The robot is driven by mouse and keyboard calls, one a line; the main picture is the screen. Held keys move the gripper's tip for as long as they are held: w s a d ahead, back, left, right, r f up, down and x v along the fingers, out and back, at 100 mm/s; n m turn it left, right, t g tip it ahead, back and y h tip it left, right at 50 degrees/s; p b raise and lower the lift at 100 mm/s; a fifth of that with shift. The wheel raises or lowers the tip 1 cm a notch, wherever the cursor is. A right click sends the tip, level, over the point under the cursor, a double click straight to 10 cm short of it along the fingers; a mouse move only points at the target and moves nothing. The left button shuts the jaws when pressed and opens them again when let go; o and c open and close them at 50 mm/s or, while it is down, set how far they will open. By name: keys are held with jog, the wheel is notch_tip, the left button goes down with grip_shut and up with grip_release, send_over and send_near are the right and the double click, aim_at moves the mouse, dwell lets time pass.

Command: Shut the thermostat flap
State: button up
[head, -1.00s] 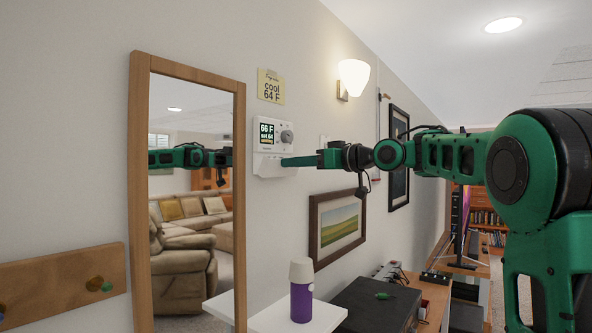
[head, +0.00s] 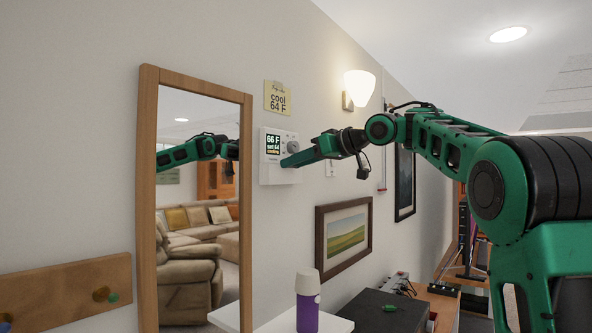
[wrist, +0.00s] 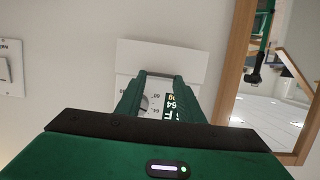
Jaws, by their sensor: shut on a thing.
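The thermostat (head: 272,143) is a white box on the wall with a dark display reading 66 F, set 64, cooling, and a round dial. Its white flap (head: 279,175) is at the bottom and does not cover the display; the flap also shows in the wrist view (wrist: 160,56). My green gripper (head: 286,162) reaches in from the right, tilted downward, with its tips at the flap's upper part. It is shut on the flap, though the exact contact is hard to see. Between the fingers the wrist view shows the dial (wrist: 153,100) and part of the display.
A wood-framed mirror (head: 149,200) stands close to the left of the thermostat. A note reading cool 64 F (head: 277,97) is above it. A lit wall lamp (head: 359,88) and a framed picture (head: 344,235) are to the right. A purple bottle (head: 307,307) stands below.

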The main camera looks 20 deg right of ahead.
jog(key=shift+w+r, duration=0.1)
jog(key=shift+r, duration=0.1)
jog(key=o, duration=1.1)
jog(key=shift+f, duration=0.1)
jog(key=shift+c, duration=0.2)
jog(key=v, duration=1)
jog(key=shift+s+d, duration=0.3)
